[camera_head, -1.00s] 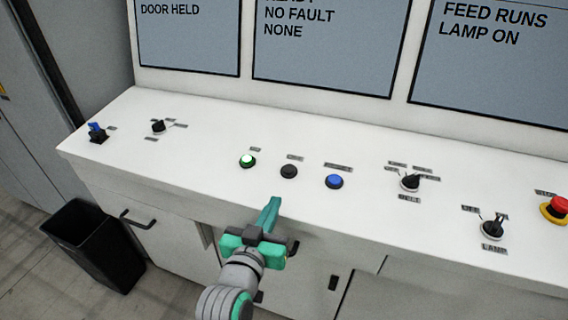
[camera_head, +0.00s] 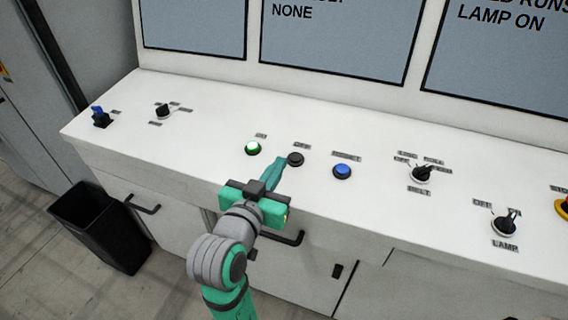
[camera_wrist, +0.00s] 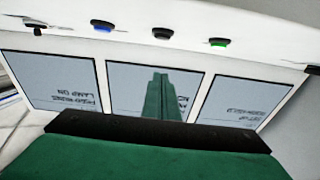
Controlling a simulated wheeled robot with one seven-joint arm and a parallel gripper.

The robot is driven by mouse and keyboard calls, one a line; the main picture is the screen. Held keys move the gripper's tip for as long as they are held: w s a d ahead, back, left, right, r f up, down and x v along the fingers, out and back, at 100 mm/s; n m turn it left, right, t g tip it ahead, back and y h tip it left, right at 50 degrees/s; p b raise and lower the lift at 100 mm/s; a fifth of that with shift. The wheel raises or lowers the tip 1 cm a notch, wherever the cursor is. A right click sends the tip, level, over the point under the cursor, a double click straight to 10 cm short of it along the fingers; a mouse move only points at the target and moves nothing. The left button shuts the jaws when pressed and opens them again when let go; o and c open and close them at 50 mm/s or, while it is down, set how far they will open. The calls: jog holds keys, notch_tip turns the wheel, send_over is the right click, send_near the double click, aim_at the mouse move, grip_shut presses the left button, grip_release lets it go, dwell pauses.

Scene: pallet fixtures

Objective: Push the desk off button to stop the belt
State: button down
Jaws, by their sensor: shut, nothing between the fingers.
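The black off button (camera_head: 295,159) sits on the white sloped desk (camera_head: 205,130), between the lit green on button (camera_head: 253,148) and the blue button (camera_head: 342,171). My gripper (camera_head: 277,165) is shut and empty, its fingers over the desk just left of and in front of the off button in the head view. I cannot tell whether the tips touch anything. In the wrist view, which looks upside down, the off button (camera_wrist: 162,33) shows above the shut fingers (camera_wrist: 160,92), with the green button (camera_wrist: 219,42) to its right and the blue button (camera_wrist: 102,25) to its left.
The belt knob (camera_head: 421,174) and lamp knob (camera_head: 506,224) stand to the right. A black knob (camera_head: 163,111) and a blue-topped switch (camera_head: 100,117) are at the left. Screens (camera_head: 335,35) rise behind the desk. A black bin (camera_head: 100,227) stands on the floor at left.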

send_over(294, 162)
jog(key=s, duration=0.2)
jog(key=shift+w+a+f, duration=0.1)
jog(key=shift+w+f, duration=0.15)
jog(key=shift+f, duration=0.35)
notch_tip(294, 162, down, 2)
jog(key=shift+a+f, duration=0.1)
jog(key=shift+f, duration=0.85)
jog(key=shift+w, duration=0.1)
jog(key=shift+w+f, duration=0.1)
jog(key=shift+f, duration=1.1)
jog(key=r, duration=0.1)
jog(key=s+r, duration=0.1)
jog(key=r, duration=0.3)
jog(key=shift+s+a+r, duration=0.1)
jog(key=shift+s+a, duration=0.1)
jog(key=shift+a, duration=0.15)
jog(key=v, duration=0.9)
jog(key=shift+s+d+r, duration=0.1)
jog(key=shift+s+r, duration=0.05)
jog(key=shift+s, duration=0.05)
